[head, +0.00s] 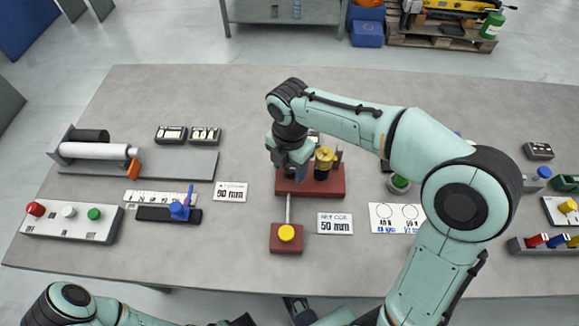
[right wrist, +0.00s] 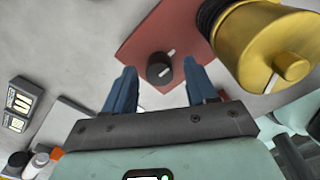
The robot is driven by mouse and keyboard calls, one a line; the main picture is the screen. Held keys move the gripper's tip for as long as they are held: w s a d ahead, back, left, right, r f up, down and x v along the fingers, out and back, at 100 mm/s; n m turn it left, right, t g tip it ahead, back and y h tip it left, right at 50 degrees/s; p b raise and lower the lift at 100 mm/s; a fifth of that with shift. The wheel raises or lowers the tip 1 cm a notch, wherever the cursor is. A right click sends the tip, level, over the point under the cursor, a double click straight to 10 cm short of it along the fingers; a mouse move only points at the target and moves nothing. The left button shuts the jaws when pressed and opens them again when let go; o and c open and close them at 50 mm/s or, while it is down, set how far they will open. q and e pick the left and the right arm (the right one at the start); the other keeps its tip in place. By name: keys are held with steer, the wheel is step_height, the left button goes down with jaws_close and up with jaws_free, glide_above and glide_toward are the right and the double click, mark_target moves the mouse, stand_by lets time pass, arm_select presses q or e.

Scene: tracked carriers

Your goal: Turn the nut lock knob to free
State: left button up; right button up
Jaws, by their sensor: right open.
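The nut lock knob is a small black knob with a white pointer mark (right wrist: 160,68) on a red base (right wrist: 140,48) in the right wrist view. My right gripper (right wrist: 157,84) is open, with its two blue fingers on either side of the knob's near side. I cannot tell whether they touch it. In the head view my right gripper (head: 290,160) reaches down at the left part of the red base (head: 310,187) and hides the knob. A brass-yellow cylinder (head: 324,160), with a black ribbed collar below it, stands beside it. My left gripper is not clearly visible.
A yellow button (head: 286,233) on a small red block with a metal rod stands in front of the base. The grey tabletop (head: 200,90) is clear at the back.

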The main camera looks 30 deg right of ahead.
steer(key=shift+f, duration=0.35)
steer(key=c, duration=1.1)
steer(key=shift+o, duration=0.2)
